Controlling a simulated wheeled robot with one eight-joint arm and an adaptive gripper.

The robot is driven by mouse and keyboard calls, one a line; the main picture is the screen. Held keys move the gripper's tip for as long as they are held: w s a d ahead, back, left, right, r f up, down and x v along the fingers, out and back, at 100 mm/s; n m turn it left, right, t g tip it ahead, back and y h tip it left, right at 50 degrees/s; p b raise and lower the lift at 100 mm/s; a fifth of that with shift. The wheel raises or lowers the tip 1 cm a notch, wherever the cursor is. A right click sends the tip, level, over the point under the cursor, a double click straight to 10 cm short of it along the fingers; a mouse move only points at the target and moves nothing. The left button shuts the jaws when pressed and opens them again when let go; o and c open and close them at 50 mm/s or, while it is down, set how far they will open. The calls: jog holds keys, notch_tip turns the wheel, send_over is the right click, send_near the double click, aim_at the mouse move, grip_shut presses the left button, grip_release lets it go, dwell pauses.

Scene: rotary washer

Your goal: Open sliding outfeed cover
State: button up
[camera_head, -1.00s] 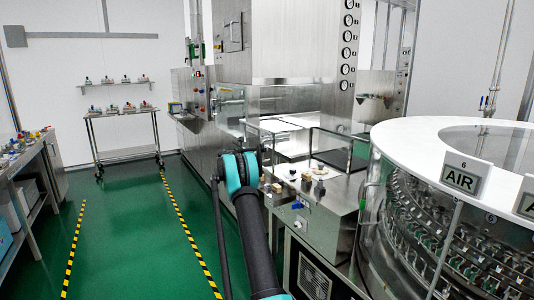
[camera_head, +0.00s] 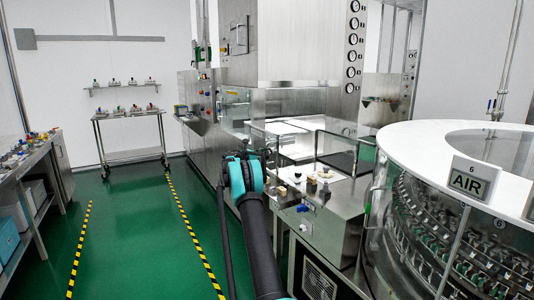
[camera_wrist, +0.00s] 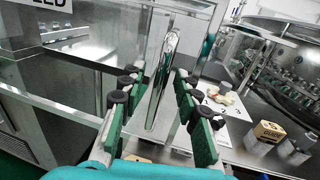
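A clear panel framed in metal, which looks like the outfeed cover, fills the left of the wrist view and carries an upright polished bar handle (camera_wrist: 164,80). My gripper (camera_wrist: 158,92) is open, its green-padded fingers on either side of the handle as seen in the wrist view. I cannot tell whether the handle lies fully between the pads or a little beyond them; no pad clearly touches it. In the head view the arm's end hides the gripper, in front of the clear-walled outfeed section (camera_head: 290,140) of the steel machine.
The rotary washer's round white top (camera_head: 430,140) with an AIR sign (camera_head: 469,182) stands at the right. Small parts, including a tan block (camera_wrist: 268,131), lie on the steel ledge. A cart (camera_head: 130,135) stands far left. The green floor (camera_head: 130,230) on the left is clear.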

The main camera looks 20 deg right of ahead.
jog(key=v, duration=1.2)
jog(key=s+a+f+m+y, duration=0.5)
jog(key=s+a, duration=0.4)
jog(key=s, duration=1.1)
jog(key=s+a+f+m+y, duration=0.6)
jog(key=s+a+f+m, duration=0.2)
jog(key=s, duration=1.3)
jog(key=s+a+f+m+y, duration=0.6)
jog(key=s+a, duration=0.5)
jog(key=s, duration=0.9)
jog(key=shift+s+a+m+g, duration=0.4)
jog(key=shift+m, duration=0.7)
